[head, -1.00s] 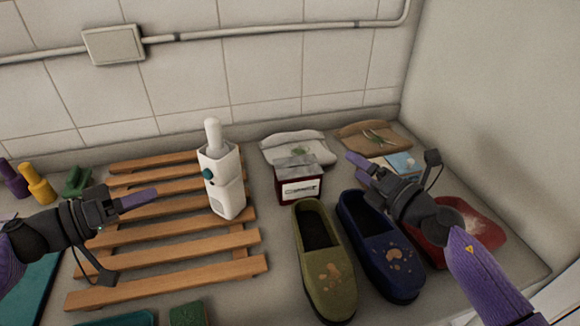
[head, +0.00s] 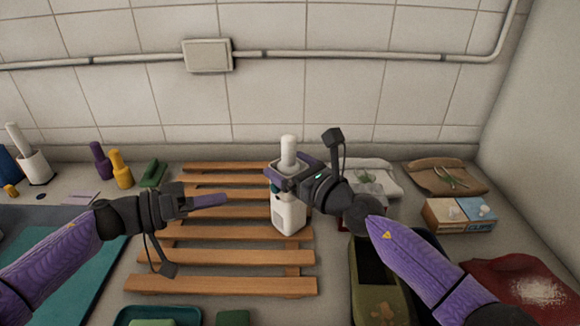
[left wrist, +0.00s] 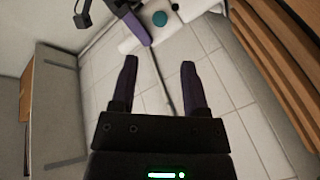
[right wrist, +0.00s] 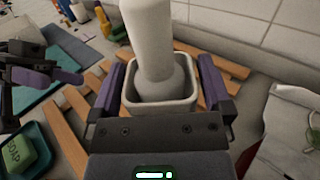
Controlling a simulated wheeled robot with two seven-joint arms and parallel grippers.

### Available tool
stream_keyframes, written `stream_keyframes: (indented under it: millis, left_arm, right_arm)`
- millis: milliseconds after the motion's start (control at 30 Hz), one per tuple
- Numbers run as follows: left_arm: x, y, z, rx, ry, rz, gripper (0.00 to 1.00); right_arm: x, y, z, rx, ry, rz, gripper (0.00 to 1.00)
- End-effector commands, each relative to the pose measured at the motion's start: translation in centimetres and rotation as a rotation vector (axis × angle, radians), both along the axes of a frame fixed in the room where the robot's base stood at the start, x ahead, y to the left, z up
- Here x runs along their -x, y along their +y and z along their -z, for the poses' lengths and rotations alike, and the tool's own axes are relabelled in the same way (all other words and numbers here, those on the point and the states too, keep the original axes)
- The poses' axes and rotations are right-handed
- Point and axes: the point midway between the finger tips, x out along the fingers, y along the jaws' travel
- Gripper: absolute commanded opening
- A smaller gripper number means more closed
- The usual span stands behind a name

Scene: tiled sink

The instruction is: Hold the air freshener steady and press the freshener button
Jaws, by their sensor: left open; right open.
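The white air freshener (head: 289,216) stands upright on the wooden slatted rack, with a white rounded stem at its top. My right gripper (head: 287,170) is open, its fingers on either side of the freshener's upper part; the right wrist view shows the square rim and stem (right wrist: 155,40) between them. Whether the fingers touch it I cannot tell. The teal button (left wrist: 160,18) shows in the left wrist view; in the head view it is mostly hidden by the right gripper. My left gripper (head: 212,201) is open and empty, left of the freshener and apart from it.
The wooden rack (head: 220,257) lies under the freshener. An olive shoe (head: 378,300) is at the right front, partly behind my right arm. Purple and yellow bottles (head: 121,168) stand at the left.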

Motion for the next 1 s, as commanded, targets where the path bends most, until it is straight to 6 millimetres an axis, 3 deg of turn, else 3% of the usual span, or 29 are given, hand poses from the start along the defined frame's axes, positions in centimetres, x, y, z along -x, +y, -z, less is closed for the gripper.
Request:
stream_keyframes:
  millis: [300, 767, 1000]
  left_arm:
    - [0.00, 0.00, 0.00, 0.000, 0.000, 0.000, 0.59]
    - [0.00, 0.00, 0.00, 0.000, 0.000, 0.000, 0.59]
    - [0.00, 0.00, 0.00, 0.000, 0.000, 0.000, 0.10]
  right_arm:
    - [-0.27, 0.28, 0.07, -0.001, 0.001, -0.002, 1.00]
    - [-0.25, 0.26, 0.08, -0.002, 0.002, -0.002, 0.03]
    - [-0.25, 0.26, 0.09, -0.002, 0.003, -0.002, 0.02]
